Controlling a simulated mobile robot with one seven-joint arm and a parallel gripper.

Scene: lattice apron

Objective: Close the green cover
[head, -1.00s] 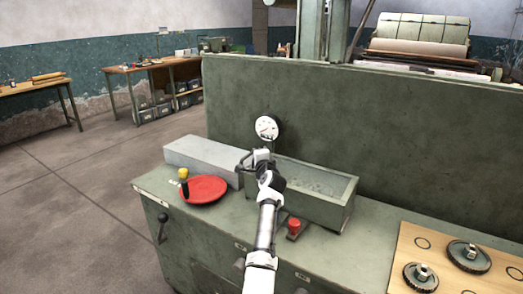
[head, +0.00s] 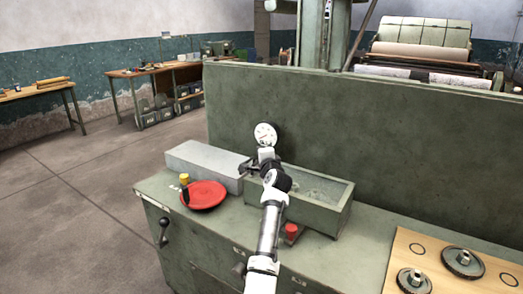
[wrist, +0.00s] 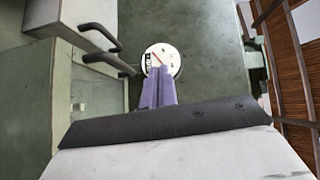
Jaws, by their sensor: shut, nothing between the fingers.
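A green panel (head: 380,132) stands upright along the back of the bench, with a round white dial (head: 265,134) in front of it. A green open-topped box (head: 318,212) stands below, its interior showing. I cannot tell which green part is the cover. A dark handle (head: 246,167) is at the box's left end; dark bars also show in the wrist view (wrist: 100,58). My gripper (head: 266,153) is above the box's left part, just below the dial. In the wrist view its fingers (wrist: 159,80) are shut and empty, pointing towards the dial (wrist: 162,58). Contact is unclear.
A grey block (head: 205,163) lies left of the box. A red dish-like wheel (head: 203,196) with a yellow-topped knob (head: 184,179) is in front of it. A red button (head: 291,231) is close to my arm. A wooden board (head: 408,252) with gears is at the right.

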